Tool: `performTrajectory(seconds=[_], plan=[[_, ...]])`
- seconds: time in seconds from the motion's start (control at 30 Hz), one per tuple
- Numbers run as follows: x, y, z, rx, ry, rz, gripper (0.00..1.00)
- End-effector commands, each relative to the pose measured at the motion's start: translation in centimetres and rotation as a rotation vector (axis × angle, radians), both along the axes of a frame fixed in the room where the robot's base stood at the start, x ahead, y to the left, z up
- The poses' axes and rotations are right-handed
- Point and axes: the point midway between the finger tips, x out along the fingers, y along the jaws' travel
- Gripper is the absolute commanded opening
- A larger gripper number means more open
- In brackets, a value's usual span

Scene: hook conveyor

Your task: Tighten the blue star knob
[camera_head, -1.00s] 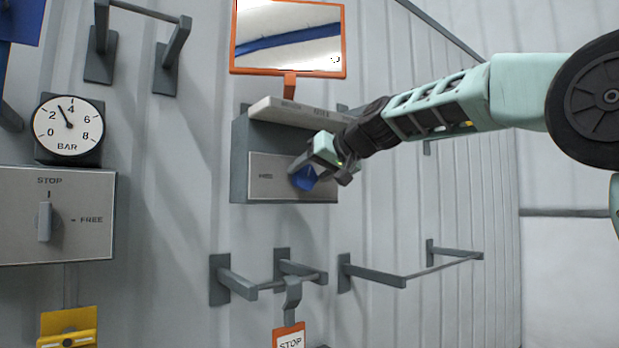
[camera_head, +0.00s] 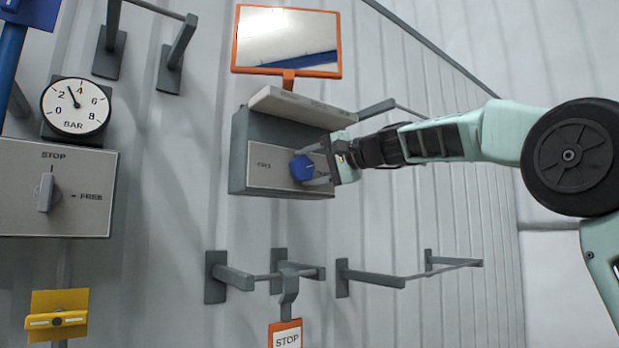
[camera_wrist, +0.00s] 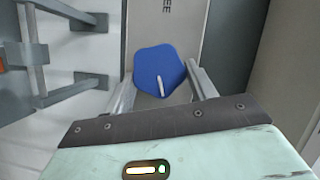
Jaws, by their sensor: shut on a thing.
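The blue star knob (camera_head: 302,168) sits on the front panel of a grey wall box (camera_head: 240,150). In the wrist view the knob (camera_wrist: 160,70) lies between the two fingers, with a pale line mark on its face pointing toward my gripper. My gripper (camera_head: 313,165) reaches in from the right and is shut on the knob, one finger above and one below it in the head view. The gripper also shows in the wrist view (camera_wrist: 162,88). Part of the panel lettering is hidden or too small to read.
A shelf-like lid (camera_head: 300,107) juts out above the panel, under an orange-framed mirror (camera_head: 288,42). Grey rails (camera_head: 375,277) and a STOP tag (camera_head: 286,336) stand below. A gauge (camera_head: 76,106) and a STOP/FREE switch box (camera_head: 85,215) are at the left.

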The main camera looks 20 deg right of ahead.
Motion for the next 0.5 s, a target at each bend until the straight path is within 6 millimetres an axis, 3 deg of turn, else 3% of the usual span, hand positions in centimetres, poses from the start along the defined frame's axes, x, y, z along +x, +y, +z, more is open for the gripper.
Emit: performTrajectory(seconds=[0.5], plan=[[0.05,-0.11,-1.16,0.451,0.147,-0.001,0.33]])
